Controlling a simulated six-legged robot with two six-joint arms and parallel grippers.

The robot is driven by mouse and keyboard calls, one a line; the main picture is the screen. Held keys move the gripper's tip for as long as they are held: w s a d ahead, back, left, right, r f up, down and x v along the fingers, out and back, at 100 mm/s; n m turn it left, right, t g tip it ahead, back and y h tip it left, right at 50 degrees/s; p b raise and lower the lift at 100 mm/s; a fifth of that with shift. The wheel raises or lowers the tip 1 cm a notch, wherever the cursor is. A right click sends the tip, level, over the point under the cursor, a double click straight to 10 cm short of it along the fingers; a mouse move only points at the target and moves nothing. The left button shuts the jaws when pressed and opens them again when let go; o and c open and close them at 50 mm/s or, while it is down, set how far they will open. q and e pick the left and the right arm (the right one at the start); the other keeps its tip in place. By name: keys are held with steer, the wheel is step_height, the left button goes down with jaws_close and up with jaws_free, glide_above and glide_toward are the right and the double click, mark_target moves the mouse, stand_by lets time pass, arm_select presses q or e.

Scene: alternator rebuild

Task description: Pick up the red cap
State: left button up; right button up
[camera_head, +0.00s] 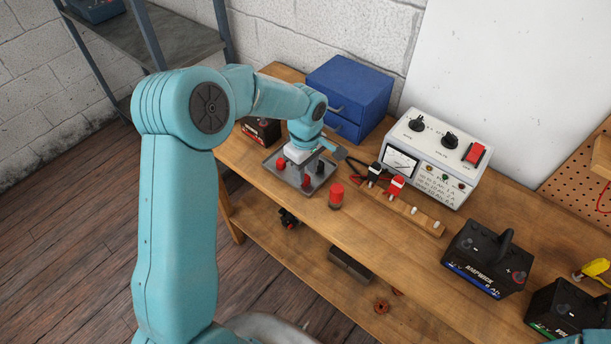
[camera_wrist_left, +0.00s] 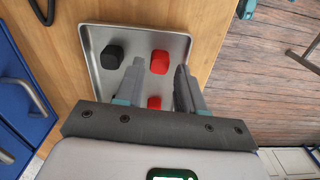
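A shallow grey metal tray (camera_head: 286,179) sits on the workbench and holds red and black caps. In the head view one red cap (camera_head: 281,163) is near its left side and another red cap (camera_head: 307,182) near its front; a black cap (camera_head: 320,168) is to the right. My left gripper (camera_wrist_left: 160,70) points down over the tray (camera_wrist_left: 184,42). Its fingers are apart and empty, with a red cap (camera_wrist_left: 160,61) showing in line with the gap between the tips. A second red cap (camera_wrist_left: 154,102) is partly hidden by the gripper body. My right gripper is out of view.
A red-capped container (camera_head: 336,196) stands beside the tray. A blue drawer cabinet (camera_head: 350,86) and a white meter box (camera_head: 432,160) stand behind. Red and black clamps (camera_head: 396,187) lie by a wooden strip. Batteries (camera_head: 487,262) stand at the right.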

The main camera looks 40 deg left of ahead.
arm_select(q)
steer(key=shift+w+f, duration=0.1)
steer(key=shift+f, duration=1)
steer(key=shift+s, duration=0.2)
steer(key=shift+w+f, duration=0.1)
steer(key=shift+w, duration=0.05)
steer(key=c, duration=0.5)
steer(key=shift+c, duration=0.2)
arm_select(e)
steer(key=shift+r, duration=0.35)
arm_select(q)
steer(key=shift+r, duration=0.45)
step_height(320, 180, up, 19)
steer(key=b, duration=0.1)
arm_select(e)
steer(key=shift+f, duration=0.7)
